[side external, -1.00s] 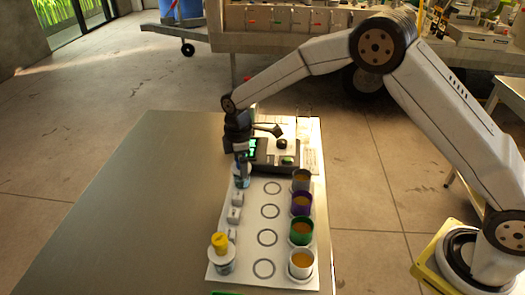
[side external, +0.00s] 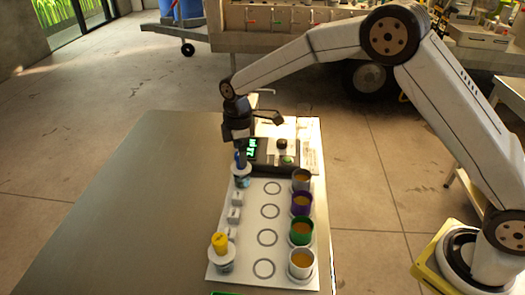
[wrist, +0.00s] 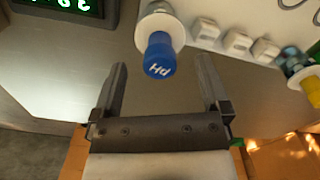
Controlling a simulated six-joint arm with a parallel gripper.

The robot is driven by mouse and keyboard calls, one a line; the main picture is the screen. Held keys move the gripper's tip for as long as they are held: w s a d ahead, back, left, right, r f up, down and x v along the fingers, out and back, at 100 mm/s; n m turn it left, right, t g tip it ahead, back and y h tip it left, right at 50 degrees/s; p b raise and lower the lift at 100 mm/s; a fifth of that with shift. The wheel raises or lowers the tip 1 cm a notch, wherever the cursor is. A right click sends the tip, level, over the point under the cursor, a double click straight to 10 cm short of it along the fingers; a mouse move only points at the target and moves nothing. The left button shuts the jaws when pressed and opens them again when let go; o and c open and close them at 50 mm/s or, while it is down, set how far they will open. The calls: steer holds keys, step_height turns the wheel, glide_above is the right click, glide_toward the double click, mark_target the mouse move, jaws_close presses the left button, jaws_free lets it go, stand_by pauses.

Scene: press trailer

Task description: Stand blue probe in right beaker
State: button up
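The blue probe (side external: 240,160) stands upright in a white round holder (side external: 241,171) at the far left corner of the white board. In the wrist view its blue cap (wrist: 160,52), marked "pH", shows beyond and between my fingertips, with a gap on each side. My gripper (side external: 238,142) is just above the probe; it shows open and empty in the wrist view (wrist: 161,68). Several beakers with orange liquid stand in a row along the board's right side: dark grey (side external: 301,181), purple (side external: 301,203), green (side external: 300,231) and white (side external: 301,264).
A yellow-capped probe (side external: 220,242) stands in a holder at the near left. Small white blocks (side external: 235,215) lie between the holders. A meter with a green display (side external: 270,152) sits behind the board. Printed rings (side external: 269,211) mark the board's clear middle; the table's left is bare.

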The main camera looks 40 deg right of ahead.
steer(key=shift+r, duration=3.65)
steer(key=shift+r, duration=0.1)
step_height(320, 180, up, 9)
